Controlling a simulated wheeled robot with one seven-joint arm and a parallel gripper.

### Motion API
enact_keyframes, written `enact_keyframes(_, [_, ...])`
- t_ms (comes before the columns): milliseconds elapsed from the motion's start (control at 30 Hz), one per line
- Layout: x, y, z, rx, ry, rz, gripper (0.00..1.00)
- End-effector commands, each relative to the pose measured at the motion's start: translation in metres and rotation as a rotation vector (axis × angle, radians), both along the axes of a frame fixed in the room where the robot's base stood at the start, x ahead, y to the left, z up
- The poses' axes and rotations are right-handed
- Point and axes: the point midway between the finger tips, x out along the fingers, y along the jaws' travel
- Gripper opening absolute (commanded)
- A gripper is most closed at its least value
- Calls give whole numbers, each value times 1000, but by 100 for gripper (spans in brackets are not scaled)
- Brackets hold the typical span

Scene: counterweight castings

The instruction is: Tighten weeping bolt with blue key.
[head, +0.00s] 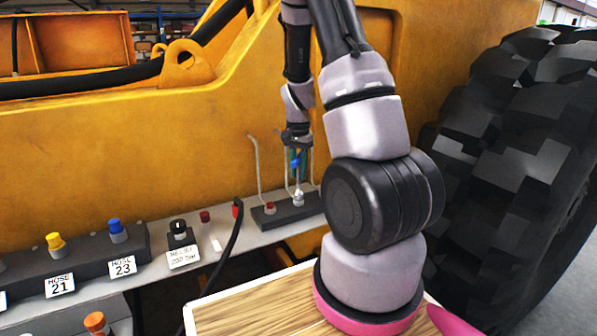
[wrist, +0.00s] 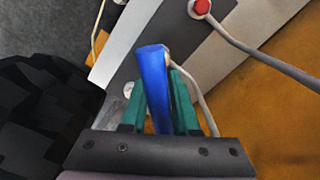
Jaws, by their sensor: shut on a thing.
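My gripper (head: 297,152) hangs above the narrow shelf in front of the yellow machine body. Its two green fingers are shut on the blue key (wrist: 154,75), which stands out between them in the wrist view, where the gripper (wrist: 157,98) also shows. In the head view the blue key (head: 296,163) points down toward a silver fitting (head: 298,198) on a dark block (head: 288,215). I cannot tell whether the key touches it. Which bolt is weeping cannot be told; no wet spot is clear. A pale round piece (wrist: 127,88) sits left of the key.
Thin metal pipes (head: 257,165) rise around the gripper. A red cap (head: 270,208) sits on the same block. Yellow (head: 55,242) and blue (head: 116,228) knobs, labels and a black hose (head: 229,250) lie left. A big tyre (head: 520,150) stands right.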

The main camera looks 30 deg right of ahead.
Motion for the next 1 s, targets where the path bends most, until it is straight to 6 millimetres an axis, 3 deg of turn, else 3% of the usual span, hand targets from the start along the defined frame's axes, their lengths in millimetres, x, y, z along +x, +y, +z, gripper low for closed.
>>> enact_keyframes(400, [0, 0, 0, 1, 1, -13, 0])
enact_keyframes(600, [0, -1, 0, 1, 1, 124, 0])
enact_keyframes(1000, [1, 0, 8, 0, -2, 130, 0])
